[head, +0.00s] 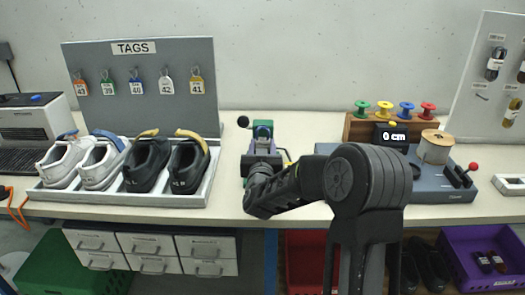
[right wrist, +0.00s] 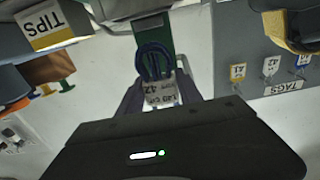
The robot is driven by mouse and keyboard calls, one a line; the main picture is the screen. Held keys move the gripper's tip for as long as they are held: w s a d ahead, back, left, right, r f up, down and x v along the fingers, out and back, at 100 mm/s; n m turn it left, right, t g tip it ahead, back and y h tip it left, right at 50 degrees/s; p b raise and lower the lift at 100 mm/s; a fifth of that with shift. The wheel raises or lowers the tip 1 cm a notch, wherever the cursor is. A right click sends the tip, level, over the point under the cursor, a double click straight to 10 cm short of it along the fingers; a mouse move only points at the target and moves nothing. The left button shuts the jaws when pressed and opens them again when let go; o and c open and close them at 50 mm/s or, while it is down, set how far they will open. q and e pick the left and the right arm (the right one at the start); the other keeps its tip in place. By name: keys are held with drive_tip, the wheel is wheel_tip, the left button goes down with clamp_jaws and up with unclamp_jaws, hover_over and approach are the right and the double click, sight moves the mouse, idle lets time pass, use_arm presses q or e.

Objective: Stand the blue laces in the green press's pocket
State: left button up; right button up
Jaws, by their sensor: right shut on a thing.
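The green press (head: 263,128) stands on the bench near the middle of the head view, partly hidden behind my right arm. Its green part (right wrist: 155,30) also shows in the right wrist view. My right gripper (right wrist: 160,97) is shut on the blue laces (right wrist: 152,56), a looped bundle with a white printed label (right wrist: 162,92). The loops point toward the press's green part and overlap it in the right wrist view. I cannot tell whether the laces are inside the pocket or in front of it. My left gripper is not in view.
A tray (head: 120,197) with several shoes lies left of the press, below a TAGS board (head: 140,80). A grey-blue measuring station (head: 430,183) with a spool (head: 434,147) stands on the right. A TIPS label (right wrist: 55,22) shows near the gripper in the wrist view.

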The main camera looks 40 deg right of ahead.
drive_tip(key=shift+x, duration=0.8)
drive_tip(key=shift+f, duration=1.8)
